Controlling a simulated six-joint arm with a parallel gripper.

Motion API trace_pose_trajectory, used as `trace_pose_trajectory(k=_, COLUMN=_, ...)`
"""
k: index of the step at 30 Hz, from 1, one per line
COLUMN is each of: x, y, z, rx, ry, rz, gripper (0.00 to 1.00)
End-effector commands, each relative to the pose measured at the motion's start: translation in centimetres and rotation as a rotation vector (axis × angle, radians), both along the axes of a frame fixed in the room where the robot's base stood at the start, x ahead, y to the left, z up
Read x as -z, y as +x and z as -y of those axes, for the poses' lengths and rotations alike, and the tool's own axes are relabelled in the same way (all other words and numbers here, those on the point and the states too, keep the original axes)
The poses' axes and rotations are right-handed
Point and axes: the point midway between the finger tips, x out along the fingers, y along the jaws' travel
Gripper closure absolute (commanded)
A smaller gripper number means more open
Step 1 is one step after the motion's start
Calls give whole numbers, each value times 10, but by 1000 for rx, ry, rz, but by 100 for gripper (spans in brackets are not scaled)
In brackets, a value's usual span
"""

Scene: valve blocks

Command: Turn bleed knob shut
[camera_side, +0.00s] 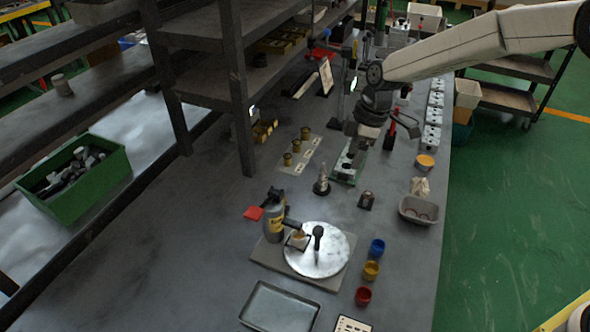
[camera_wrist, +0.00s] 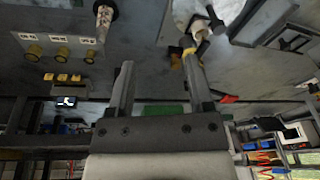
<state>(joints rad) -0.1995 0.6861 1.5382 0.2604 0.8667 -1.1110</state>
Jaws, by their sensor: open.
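Three brass knobs stand in a row on a pale labelled plate (camera_side: 302,158) in the side view: a far one (camera_side: 305,133), a middle one (camera_side: 296,145) and a near one (camera_side: 287,159). In the wrist view they show at the upper left as a left knob (camera_wrist: 34,52), a middle knob (camera_wrist: 62,54) and a right knob (camera_wrist: 89,57). The labels are too small to read, so I cannot tell which is the bleed knob. My gripper (camera_wrist: 158,58) is open and empty, its fingers well apart. In the side view it hangs to the right of the knobs, apart from them.
A green-edged block (camera_side: 343,181) lies below my gripper. A small conical bottle (camera_side: 321,186) stands near the knob plate. A white round disc (camera_side: 325,262) with upright parts is nearer. A dark shelf rack (camera_side: 233,90) rises left of the knobs. Blue, yellow and red cups line the right.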

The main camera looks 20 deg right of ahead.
Motion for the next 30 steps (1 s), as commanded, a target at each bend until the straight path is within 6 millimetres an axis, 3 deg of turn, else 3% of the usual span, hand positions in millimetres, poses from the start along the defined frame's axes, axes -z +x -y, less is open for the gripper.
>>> trace_pose_trajectory(k=9, x=19, y=37, z=-60, rx=-382, ry=82, rz=14, gripper=34)
trace_pose_trajectory(k=18, x=35, y=52, z=-108, rx=-702, ry=168, rz=49, gripper=34)
trace_pose_trajectory(k=24, x=39, y=54, z=-122, rx=-795, ry=196, rz=64, gripper=34)
trace_pose_trajectory(k=30, x=39, y=54, z=-123, rx=-805, ry=199, rz=65, gripper=34)
